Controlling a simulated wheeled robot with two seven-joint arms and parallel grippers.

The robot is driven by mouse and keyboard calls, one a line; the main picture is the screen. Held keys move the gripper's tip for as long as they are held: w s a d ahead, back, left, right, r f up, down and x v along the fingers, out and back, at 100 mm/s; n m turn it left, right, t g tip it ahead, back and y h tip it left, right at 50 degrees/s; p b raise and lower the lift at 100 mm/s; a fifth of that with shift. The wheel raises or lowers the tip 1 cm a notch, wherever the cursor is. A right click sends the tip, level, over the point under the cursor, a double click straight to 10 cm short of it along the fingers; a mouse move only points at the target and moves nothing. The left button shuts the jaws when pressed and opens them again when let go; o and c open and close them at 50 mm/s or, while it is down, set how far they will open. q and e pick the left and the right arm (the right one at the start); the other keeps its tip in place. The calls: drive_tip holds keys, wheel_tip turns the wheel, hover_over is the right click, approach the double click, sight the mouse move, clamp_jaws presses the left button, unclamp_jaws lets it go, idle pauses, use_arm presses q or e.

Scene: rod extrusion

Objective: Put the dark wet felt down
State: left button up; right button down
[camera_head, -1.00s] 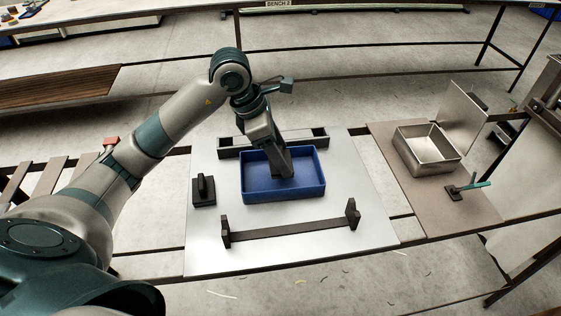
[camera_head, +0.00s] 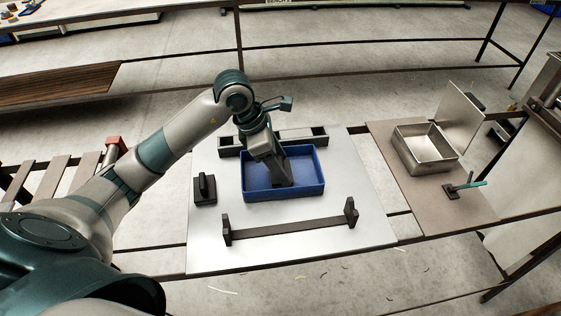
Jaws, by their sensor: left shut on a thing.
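The blue tray (camera_head: 311,192) stands on the pale board, and my left gripper (camera_head: 282,182) reaches down into it from above. The gripper is shut on the dark wet felt, which is mostly hidden under and behind the dark fingers. I cannot make out the felt's outline or whether it touches the tray floor. A dark block with an upright handle (camera_head: 205,189) stands on the board left of the tray. My right gripper is not in view.
A dark bar between two end posts (camera_head: 290,228) lies in front of the tray. A long dark trough (camera_head: 313,134) is behind it. At right, an open metal box (camera_head: 427,160) and a green-handled tool (camera_head: 466,186) sit on a brown board. The pale board is bare at its right.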

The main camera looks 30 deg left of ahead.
sight(270, 173)
use_arm(q)
drive_tip(key=shift+f, duration=0.15)
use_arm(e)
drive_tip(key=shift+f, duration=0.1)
use_arm(q)
drive_tip(key=o, duration=1)
drive_tip(key=shift+o, duration=0.2)
drive_tip(key=shift+r, duration=0.25)
drive_tip(key=b+v, duration=0.2)
drive_tip(key=v, duration=0.4)
drive_tip(key=shift+a, duration=0.2)
drive_tip(key=shift+b+v, duration=0.85)
drive_tip(key=shift+v, duration=2)
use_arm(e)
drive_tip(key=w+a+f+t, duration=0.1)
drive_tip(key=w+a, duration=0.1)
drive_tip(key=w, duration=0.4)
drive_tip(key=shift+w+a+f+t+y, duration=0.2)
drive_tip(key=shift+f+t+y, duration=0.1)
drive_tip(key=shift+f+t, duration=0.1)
use_arm(q)
drive_tip(key=shift+d, duration=0.15)
